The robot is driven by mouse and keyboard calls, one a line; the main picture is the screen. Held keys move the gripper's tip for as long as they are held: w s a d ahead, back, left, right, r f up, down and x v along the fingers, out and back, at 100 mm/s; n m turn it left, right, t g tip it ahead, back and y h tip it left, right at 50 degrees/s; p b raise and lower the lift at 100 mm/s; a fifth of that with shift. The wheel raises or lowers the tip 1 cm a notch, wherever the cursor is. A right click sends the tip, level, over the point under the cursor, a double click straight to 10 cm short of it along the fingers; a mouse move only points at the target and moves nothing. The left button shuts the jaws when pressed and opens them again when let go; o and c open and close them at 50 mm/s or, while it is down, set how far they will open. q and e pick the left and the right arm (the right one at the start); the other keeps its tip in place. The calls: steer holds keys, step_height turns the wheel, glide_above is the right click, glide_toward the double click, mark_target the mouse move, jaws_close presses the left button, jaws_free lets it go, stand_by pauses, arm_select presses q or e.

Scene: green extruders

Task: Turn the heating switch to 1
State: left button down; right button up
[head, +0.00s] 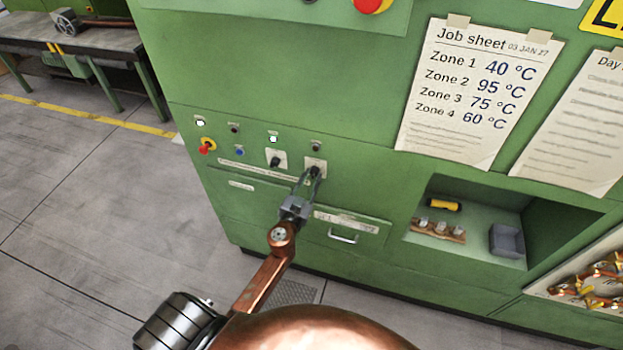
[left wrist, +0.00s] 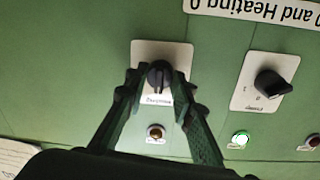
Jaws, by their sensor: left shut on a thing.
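The heating switch is a black rotary knob on a pale plate, in the left wrist view (left wrist: 158,75) between my left fingers. I take it as the heating switch; the label on its plate is upside down and too small to read surely. Its ridge stands about upright in that view. My left gripper (left wrist: 159,82) is closed around the knob, one finger on each side. In the head view my left gripper (head: 314,174) covers most of this knob in front of its plate (head: 316,162). My right gripper is not in view.
A second black knob (left wrist: 273,84) sits beside it, turned at a slant, with a lit lamp (left wrist: 240,140) near it. The lamp (left wrist: 155,133) by the gripped knob looks unlit. A red switch (head: 206,147) is at left; a drawer handle (head: 342,237) is below right.

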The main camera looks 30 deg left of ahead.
arm_select(q)
steer(key=shift+m, duration=0.3)
steer(key=m+p, duration=0.1)
steer(key=m, duration=0.9)
steer(key=shift+m+g, duration=0.3)
steer(key=shift+m, duration=0.1)
stand_by(0.4)
steer(key=c, duration=1.6)
jaws_free()
steer(key=shift+r, duration=0.1)
steer(key=shift+s, duration=0.1)
steer(key=v, duration=1.2)
steer(key=shift+d, duration=0.1)
